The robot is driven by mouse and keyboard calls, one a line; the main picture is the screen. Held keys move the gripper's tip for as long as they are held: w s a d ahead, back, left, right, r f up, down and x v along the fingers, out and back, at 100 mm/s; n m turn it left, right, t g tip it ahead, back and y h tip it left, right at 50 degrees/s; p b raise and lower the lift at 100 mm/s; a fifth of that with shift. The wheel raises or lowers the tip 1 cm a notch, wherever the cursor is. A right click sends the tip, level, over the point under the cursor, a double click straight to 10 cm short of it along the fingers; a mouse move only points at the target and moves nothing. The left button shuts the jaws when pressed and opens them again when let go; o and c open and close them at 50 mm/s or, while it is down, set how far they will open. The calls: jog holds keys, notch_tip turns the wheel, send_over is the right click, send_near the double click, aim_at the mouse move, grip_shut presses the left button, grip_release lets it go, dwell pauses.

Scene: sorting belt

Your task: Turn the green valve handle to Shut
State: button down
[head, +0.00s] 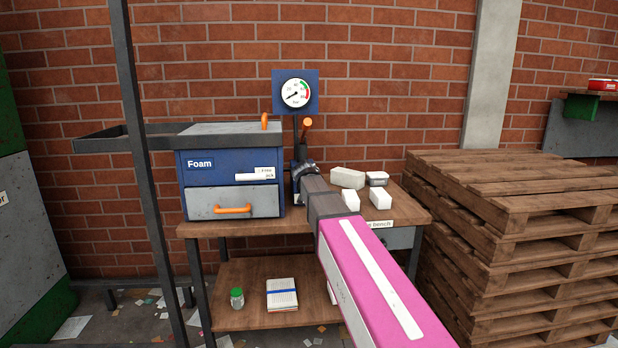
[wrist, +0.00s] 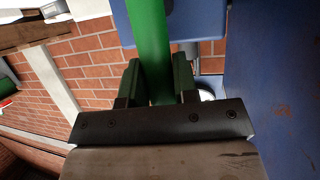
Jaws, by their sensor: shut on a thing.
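The green valve handle (wrist: 150,40) runs down from the top edge of the wrist view to between the two dark green fingers of my gripper (wrist: 157,80). My gripper is shut on it, with one finger on each side. In the head view my gripper (head: 303,168) is above the back of the bench, right of the blue Foam cabinet. There I cannot make out the green handle. An orange-ended dark rod (head: 307,123) stands just above my gripper. No Shut mark is readable in either view.
A pressure gauge (head: 296,93) is on a blue panel at the brick wall. The Foam cabinet (head: 190,178) stands close on the left. White blocks (head: 347,178) lie on the wooden bench (head: 410,207), right of my gripper. Stacked pallets (head: 490,235) stand further right.

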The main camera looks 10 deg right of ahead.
jog(key=shift+f, duration=0.1)
jog(key=c, duration=0.9)
grip_release()
jog(key=shift+s, duration=0.1)
jog(key=v, duration=1)
jog(key=shift+s+a+r, duration=0.15)
jog(key=shift+s+r, duration=0.1)
